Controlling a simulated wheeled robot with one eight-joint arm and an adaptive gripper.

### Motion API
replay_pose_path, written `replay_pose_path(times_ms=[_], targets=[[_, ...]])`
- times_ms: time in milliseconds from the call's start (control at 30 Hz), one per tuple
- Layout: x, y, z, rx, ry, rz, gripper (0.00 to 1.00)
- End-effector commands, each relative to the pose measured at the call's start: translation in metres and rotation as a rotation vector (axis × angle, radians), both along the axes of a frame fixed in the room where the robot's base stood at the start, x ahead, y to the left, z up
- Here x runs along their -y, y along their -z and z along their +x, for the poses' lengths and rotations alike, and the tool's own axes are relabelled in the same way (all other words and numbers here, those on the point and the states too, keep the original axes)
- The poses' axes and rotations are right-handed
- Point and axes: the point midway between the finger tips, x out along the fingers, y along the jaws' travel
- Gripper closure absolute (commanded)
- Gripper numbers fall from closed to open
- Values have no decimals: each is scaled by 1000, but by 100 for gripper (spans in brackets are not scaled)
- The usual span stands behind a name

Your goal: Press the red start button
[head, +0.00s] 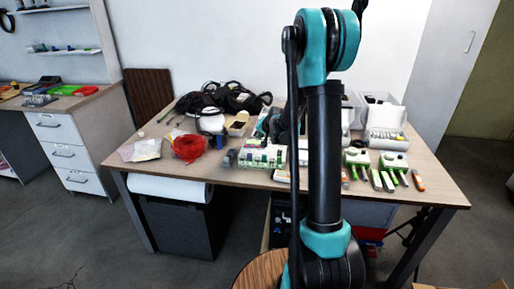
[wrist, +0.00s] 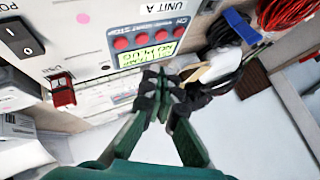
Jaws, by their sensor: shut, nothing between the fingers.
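In the wrist view, a white device panel marked UNIT A (wrist: 85,45) fills the upper left. A row of several round red buttons (wrist: 141,38) sits on its dark label strip, whose small print is partly unreadable. A lit yellow-green display (wrist: 146,55) lies just below the row. I cannot tell which button is the start one. My gripper (wrist: 160,78) is shut and empty, its fingertips just below the display in the picture and apart from the buttons. In the head view my arm hides most of the gripper.
A black rocker switch (wrist: 19,38) and a red part (wrist: 62,92) are on the panel's left. A red cable coil (wrist: 283,22) also shows in the head view (head: 189,148). The wooden table (head: 225,174) is crowded; green-and-white boxes (head: 394,162) stand right of my arm.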

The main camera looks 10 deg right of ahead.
Motion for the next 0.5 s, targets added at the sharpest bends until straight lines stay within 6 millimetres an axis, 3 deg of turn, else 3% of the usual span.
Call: replay_pose_path(times_ms=[200,500], targets=[[0,19,1,0,0,0,100],[0,25,0,0,0,0,100]])
